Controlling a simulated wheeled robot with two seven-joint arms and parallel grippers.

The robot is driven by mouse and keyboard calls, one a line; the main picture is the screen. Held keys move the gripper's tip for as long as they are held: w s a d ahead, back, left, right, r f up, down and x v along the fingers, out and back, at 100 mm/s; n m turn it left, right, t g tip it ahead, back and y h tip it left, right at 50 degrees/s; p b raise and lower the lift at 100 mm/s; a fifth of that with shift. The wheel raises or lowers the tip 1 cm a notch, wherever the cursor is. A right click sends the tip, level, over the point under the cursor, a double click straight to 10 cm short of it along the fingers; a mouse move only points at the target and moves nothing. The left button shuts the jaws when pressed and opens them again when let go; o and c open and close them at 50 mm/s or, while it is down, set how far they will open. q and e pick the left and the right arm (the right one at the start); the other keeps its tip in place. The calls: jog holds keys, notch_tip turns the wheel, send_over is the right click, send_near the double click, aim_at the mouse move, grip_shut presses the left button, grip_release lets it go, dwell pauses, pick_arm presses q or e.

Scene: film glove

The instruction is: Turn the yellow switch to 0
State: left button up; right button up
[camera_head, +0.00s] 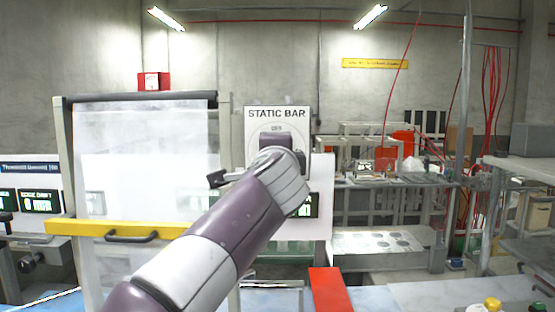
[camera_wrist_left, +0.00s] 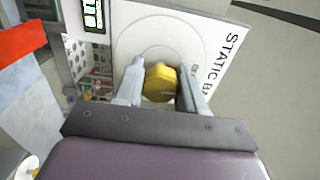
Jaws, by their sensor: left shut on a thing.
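The yellow switch (camera_wrist_left: 159,82) is a faceted knob on the white STATIC BAR panel (camera_wrist_left: 222,22), seen in the left wrist view. My left gripper (camera_wrist_left: 162,80) has one finger on each side of the knob and is shut on it. In the head view the STATIC BAR panel (camera_head: 277,115) stands near the middle, and my left arm reaches up to it from below. The arm and hand hide the knob there. The scale marks around the knob are too small to read, so its setting cannot be told. My right gripper is not in view.
A roll frame with a clear film sheet (camera_head: 140,160) and a yellow bar (camera_head: 125,231) stands left of the panel. A red block (camera_head: 329,290) is at the lower front. Benches with equipment (camera_head: 385,242) stand at the right.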

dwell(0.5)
pick_arm(q)
jog(key=o, duration=1.1)
jog(key=shift+a, duration=0.1)
jog(key=shift+c, duration=0.2)
jog(key=shift+s+a, duration=0.15)
jog(key=shift+s, duration=0.1)
jog(key=s+b, duration=0.5)
jog(key=s, duration=0.7)
jog(key=shift+s+b, duration=0.25)
jog(key=shift+b, duration=0.15)
